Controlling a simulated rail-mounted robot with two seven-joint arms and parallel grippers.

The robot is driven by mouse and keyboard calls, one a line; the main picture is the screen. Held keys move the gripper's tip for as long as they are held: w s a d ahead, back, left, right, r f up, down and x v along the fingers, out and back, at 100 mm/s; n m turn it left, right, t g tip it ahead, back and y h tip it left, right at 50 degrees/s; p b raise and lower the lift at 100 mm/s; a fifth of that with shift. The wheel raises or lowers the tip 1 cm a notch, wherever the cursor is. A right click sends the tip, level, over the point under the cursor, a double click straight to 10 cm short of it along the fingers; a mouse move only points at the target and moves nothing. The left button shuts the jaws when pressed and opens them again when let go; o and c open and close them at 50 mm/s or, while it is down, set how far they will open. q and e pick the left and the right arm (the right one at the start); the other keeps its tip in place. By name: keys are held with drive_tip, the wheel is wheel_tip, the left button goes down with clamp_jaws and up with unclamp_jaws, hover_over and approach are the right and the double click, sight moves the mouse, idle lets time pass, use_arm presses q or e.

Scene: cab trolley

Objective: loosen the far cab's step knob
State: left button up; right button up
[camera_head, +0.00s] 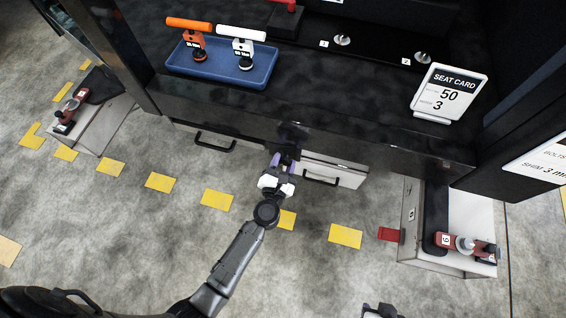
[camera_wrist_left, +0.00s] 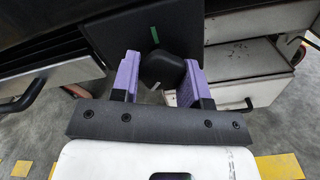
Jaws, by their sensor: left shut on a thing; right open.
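The step knob (camera_wrist_left: 162,69) is a black, faceted knob with a pale line on its lower face. It sits in front of a dark plate (camera_wrist_left: 128,38) that bears a short green mark. The purple fingers of my left gripper (camera_wrist_left: 162,80) are shut on the knob from both sides in the left wrist view. In the head view, my left gripper (camera_head: 283,165) reaches up to the front of the dark cab trolley (camera_head: 350,135), between two drawers, and largely hides the knob. My right gripper (camera_head: 380,311) is open and only partly in view at the bottom edge.
Drawers with black handles (camera_head: 215,142) (camera_head: 321,180) flank my left gripper. A blue tray (camera_head: 222,68) holds an orange-handled and a white-handled tool. A seat card (camera_head: 448,92) stands at right. White side boxes (camera_head: 455,258) (camera_head: 98,128) carry red clamps. The floor in front is clear.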

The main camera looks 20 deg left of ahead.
use_arm(q)
drive_tip(key=shift+n, duration=0.6)
drive_tip(key=o, duration=0.9)
drive_tip(key=shift+s+d, duration=0.15)
drive_tip(key=shift+s, duration=0.45)
drive_tip(key=shift+s+d+p, duration=0.25)
drive_tip(key=shift+s, duration=1.85)
drive_tip(key=shift+s+d+p, duration=0.2)
drive_tip(key=shift+s+d, duration=0.1)
drive_tip(key=shift+s, duration=1.8)
drive_tip(key=shift+s+d+p, duration=0.25)
drive_tip(key=shift+s, duration=1.85)
